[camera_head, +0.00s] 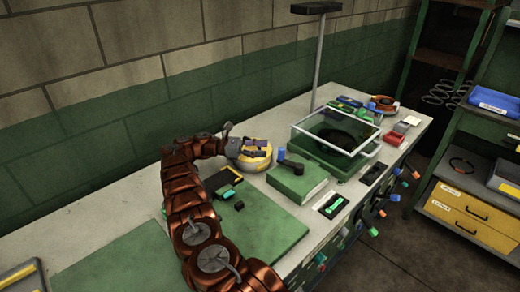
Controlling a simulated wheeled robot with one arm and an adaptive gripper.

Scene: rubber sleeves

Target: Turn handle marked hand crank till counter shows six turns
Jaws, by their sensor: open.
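A green box (298,182) stands on the bench near the middle, with a dark crank handle (291,162) on its top. The handle has a blue knob at its upper end. My gripper (233,140) is at the end of my copper-coloured arm, left of and behind the green box. It is open and apart from the handle. A small dark panel with a green patch (333,205) lies right of the box; I cannot tell whether it is the counter. No label or digits are readable on these things.
A yellow round object with dark parts (254,155) sits beside my gripper. A clear-lidded green case (340,133) stands behind the box on the right. A black-and-yellow device (223,183) lies near my arm. Green mats (262,222) cover the front bench. Coloured knobs line its front edge.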

